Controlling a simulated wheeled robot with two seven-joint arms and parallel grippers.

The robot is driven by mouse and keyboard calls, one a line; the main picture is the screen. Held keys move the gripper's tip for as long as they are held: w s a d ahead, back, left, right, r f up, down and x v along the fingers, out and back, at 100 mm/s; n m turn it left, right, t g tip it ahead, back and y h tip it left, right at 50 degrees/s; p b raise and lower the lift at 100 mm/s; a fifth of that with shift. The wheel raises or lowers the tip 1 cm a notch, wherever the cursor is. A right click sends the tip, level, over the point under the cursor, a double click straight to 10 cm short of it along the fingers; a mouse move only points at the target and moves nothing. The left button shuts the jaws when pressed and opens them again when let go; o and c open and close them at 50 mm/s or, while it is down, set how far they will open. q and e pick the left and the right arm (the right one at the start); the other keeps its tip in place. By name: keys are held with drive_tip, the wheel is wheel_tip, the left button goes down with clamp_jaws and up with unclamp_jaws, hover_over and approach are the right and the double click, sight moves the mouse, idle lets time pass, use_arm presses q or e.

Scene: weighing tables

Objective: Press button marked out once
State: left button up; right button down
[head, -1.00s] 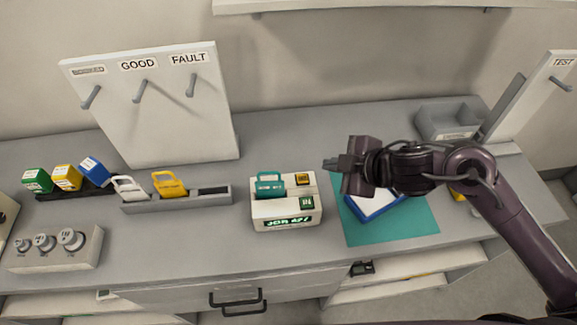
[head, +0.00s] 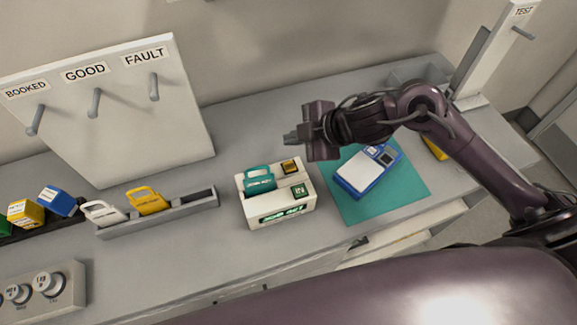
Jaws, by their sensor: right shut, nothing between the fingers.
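A white box (head: 282,215) with a dark label on its front stands on the grey table. A teal tag with a handle (head: 260,179) sits in its top left. On its top right are an orange button (head: 290,166) at the back and a green button (head: 299,191) at the front; their small markings are too blurred to read surely. My right gripper (head: 290,139) is shut and empty, its fingertips pointing left. It is above and behind the box in the picture, close to the orange button but apart from it. My left gripper is not in view.
A blue and white device (head: 367,171) lies on a teal mat (head: 410,196) right of the box. A grey rack (head: 170,212) with white and yellow tags stands left. A board with pegs (head: 110,120) stands behind. A unit with knobs (head: 70,290) is at front left.

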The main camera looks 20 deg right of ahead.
sight(294, 168)
wheel_tip(294, 168, down, 3)
drive_tip(key=shift+r+b, duration=0.1)
drive_tip(key=shift+b, duration=1.05)
wheel_tip(294, 168, down, 4)
drive_tip(key=b, duration=0.4)
drive_tip(key=shift+d, duration=0.1)
drive_tip(key=shift+f, duration=0.35)
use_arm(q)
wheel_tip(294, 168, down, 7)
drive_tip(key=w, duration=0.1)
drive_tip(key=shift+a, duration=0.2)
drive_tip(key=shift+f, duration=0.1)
use_arm(e)
drive_tip(key=shift+f, duration=0.1)
use_arm(q)
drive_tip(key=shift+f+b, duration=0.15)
drive_tip(key=shift+b, duration=0.15)
use_arm(e)
drive_tip(key=shift+f, duration=0.35)
